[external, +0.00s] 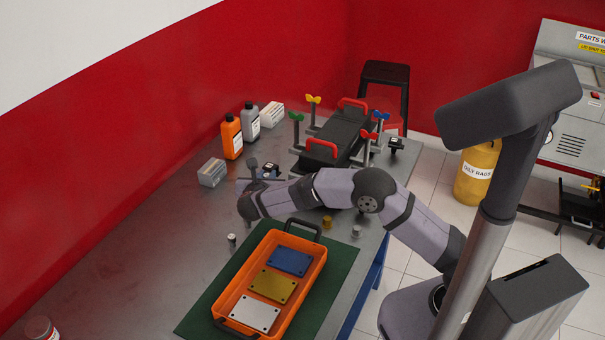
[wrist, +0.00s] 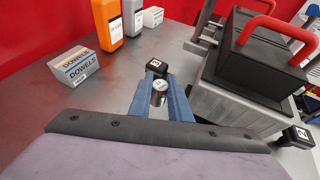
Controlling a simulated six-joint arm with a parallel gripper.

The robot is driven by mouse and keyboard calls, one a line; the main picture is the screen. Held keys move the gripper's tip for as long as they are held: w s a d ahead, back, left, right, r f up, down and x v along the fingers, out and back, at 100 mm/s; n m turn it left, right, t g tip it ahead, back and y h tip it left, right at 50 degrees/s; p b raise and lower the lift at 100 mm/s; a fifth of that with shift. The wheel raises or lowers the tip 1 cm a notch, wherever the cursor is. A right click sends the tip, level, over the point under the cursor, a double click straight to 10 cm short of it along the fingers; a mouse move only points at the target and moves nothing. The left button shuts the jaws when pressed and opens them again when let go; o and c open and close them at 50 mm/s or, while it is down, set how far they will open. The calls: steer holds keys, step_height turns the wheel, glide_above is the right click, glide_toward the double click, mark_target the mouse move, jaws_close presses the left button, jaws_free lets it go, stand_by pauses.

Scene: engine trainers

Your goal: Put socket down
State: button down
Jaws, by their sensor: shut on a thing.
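A small silver socket (wrist: 159,92) with a light marked top sits between the blue fingers of my gripper (wrist: 160,88) in the wrist view. My gripper is shut on it. In the external view my gripper (external: 262,178) is low over the back part of the grey bench, and the socket is too small to make out there. A black block with a white marking (wrist: 157,67) is just beyond the fingertips; it also shows in the external view (external: 270,169). I cannot tell whether the socket touches the block or bench.
A dowels box (wrist: 75,66) and bottles (external: 231,137) stand left and behind. A black fixture with red handles (external: 330,140) is right, with another marked block (wrist: 297,137) beside it. An orange tray with plates (external: 230,282) and several small cylinders (external: 327,222) are in front.

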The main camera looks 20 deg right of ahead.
steer(key=shift+f, duration=3.2)
steer(key=shift+f, duration=0.15)
steer(key=c, duration=1.6)
jaws_free()
steer(key=shift+c, duration=0.2)
steer(key=shift+s+a+r, duration=0.1)
steer(key=shift+r, duration=0.1)
steer(key=v, duration=1.1)
steer(key=shift+s+a+r+b, duration=0.1)
steer(key=shift+s+r+b, duration=0.1)
steer(key=shift+s+b, duration=0.1)
steer(key=shift+r, duration=0.1)
